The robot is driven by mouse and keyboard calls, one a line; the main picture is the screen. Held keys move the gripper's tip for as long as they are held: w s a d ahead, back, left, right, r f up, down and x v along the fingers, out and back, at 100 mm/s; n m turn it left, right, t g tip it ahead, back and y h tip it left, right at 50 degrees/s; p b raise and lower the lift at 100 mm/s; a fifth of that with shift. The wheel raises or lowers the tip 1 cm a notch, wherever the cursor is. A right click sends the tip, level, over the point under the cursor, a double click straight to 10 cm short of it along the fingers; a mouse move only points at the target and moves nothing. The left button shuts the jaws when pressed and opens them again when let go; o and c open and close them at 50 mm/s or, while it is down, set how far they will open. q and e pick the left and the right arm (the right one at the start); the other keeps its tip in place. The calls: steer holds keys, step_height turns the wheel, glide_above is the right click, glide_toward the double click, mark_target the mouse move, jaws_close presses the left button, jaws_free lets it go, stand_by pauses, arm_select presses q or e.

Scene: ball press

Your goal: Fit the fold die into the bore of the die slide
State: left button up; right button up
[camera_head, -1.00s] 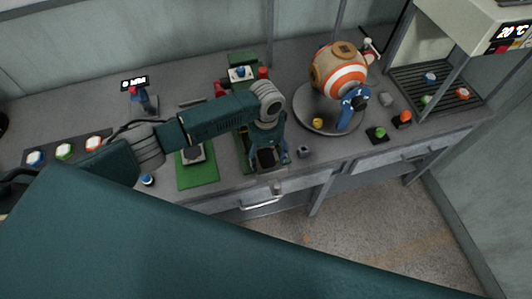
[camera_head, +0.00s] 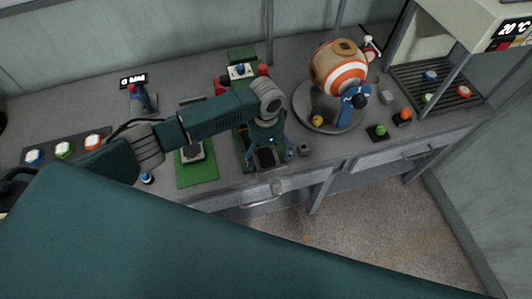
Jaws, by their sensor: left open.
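My left gripper (camera_head: 268,153) points down over the front part of a green machine base (camera_head: 243,152) at the table's front edge. Its fingers are apart. A dark block with a pale rim shows between or below them; I cannot tell whether they touch it. This may be the die slide, but the bore is hidden or too small to see. A small grey block with a dark top (camera_head: 305,149) stands just right of the gripper, apart from it; it may be the fold die. My right gripper is not in view.
A striped ball (camera_head: 339,68) sits on a round grey plate (camera_head: 292,105) with a blue clamp. A green mat (camera_head: 198,177) lies left of the gripper. Several coloured buttons stand around the table (camera_head: 190,98). A rack (camera_head: 402,74) is at right. My arm hides part of the table.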

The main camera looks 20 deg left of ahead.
mark_target(266, 157)
arm_select(q)
step_height(266, 157, up, 11)
stand_by(0.3)
stand_by(0.5)
